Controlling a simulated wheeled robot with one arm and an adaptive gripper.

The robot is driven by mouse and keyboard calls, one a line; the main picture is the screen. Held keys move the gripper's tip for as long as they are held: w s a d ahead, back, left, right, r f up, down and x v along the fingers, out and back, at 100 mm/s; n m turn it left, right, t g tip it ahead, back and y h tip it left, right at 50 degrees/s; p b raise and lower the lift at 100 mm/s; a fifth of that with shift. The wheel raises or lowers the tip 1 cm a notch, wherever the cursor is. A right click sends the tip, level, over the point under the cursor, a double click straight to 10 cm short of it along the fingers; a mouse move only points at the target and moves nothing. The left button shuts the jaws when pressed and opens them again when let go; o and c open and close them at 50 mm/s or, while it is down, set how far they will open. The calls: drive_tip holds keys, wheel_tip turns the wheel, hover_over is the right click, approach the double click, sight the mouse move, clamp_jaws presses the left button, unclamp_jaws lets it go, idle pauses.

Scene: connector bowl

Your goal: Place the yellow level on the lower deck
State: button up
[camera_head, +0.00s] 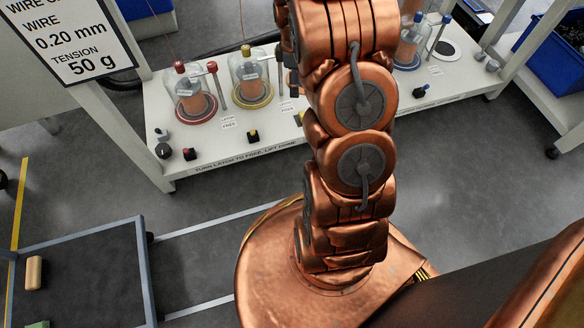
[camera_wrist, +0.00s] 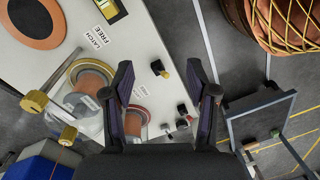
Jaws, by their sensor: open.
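My gripper (camera_wrist: 160,92) is open in the wrist view, with nothing between its fingers. It hangs over the white bench, with a black knob with a yellow top (camera_wrist: 160,68) below the gap. A yellow-edged dark block (camera_wrist: 122,12) is partly cut off at the top of the wrist view; I cannot tell whether it is the yellow level. A dark-surfaced cart (camera_head: 88,278) stands at lower left in the head view, and also shows at right in the wrist view (camera_wrist: 262,116). I cannot tell which of its decks shows. My arm hides part of the bench in the head view.
The white bench (camera_head: 225,152) carries red-based (camera_head: 190,95) and yellow-based (camera_head: 250,78) glass domes over copper spools, with levers and knobs. A tan block (camera_head: 34,273) lies on the cart's left side. Grey floor is free between bench and cart.

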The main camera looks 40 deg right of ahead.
drive_tip(key=s+a+r+m+g, duration=0.1)
drive_tip(key=s+a+r+m, duration=0.2)
drive_tip(key=s+a+r, duration=0.5)
drive_tip(key=s+a+r+m+g, duration=0.1)
drive_tip(key=s+a+r+m, duration=0.35)
drive_tip(key=s+a, duration=0.7)
drive_tip(key=s+a+r+m, duration=0.1)
drive_tip(key=s+a, duration=0.2)
drive_tip(key=s, duration=0.5)
drive_tip(key=shift+s+a+r+m, duration=0.2)
drive_tip(key=shift+r+m, duration=0.05)
drive_tip(key=shift+m, duration=0.1)
drive_tip(key=shift+r, duration=0.1)
